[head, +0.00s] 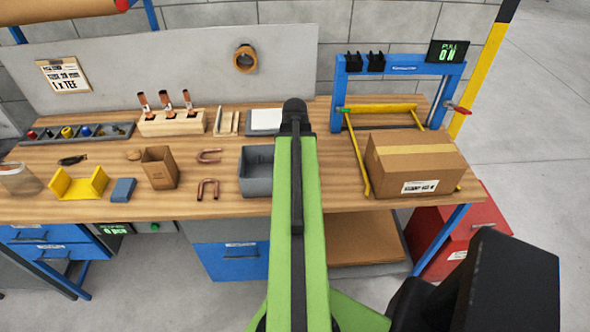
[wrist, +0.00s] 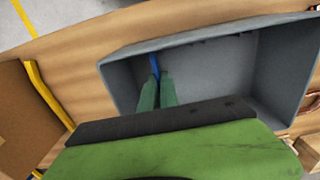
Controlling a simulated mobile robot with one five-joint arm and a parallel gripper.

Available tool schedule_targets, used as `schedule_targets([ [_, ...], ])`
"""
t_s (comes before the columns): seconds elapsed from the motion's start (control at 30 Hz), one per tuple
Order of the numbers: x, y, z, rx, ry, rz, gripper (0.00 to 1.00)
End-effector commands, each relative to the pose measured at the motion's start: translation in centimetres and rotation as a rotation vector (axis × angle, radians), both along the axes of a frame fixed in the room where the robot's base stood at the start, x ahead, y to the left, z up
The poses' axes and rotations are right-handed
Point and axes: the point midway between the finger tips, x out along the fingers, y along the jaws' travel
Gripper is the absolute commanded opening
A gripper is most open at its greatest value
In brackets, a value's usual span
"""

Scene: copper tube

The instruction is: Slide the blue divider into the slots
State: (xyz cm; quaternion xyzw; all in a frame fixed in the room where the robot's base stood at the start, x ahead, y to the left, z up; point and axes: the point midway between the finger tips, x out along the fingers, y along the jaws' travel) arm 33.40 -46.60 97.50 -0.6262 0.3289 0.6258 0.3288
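The grey bin (head: 257,185) stands on the workbench left of my green arm in the head view. It fills much of the wrist view (wrist: 219,55), with small dark notches along its upper wall. My gripper (wrist: 157,80) has its green fingers close together over the left part of the bin. A thin strip of the blue divider (wrist: 154,63) shows edge-on at the fingertips, and the fingers appear shut on it. The rest of the divider is hidden. Whether its edges sit in slots cannot be told. In the head view my arm hides the gripper.
A cardboard box (head: 416,165) and a yellow bar frame (head: 357,150) lie right of my arm. Copper bends (head: 208,187), a small brown box (head: 159,168) and a yellow cradle (head: 79,186) lie left of the bin. Bare wood lies in front of the bin.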

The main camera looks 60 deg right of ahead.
Motion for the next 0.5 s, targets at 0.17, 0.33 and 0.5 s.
schedule_targets([
  [0.17,0.0,0.0,-0.6,0.000,0.000,0.000,0.00],
  [0.33,0.0,0.0,-1.0,0.000,0.000,0.000,0.00],
  [0.5,0.0,0.0,-1.4,0.000,0.000,-0.001,0.00],
])
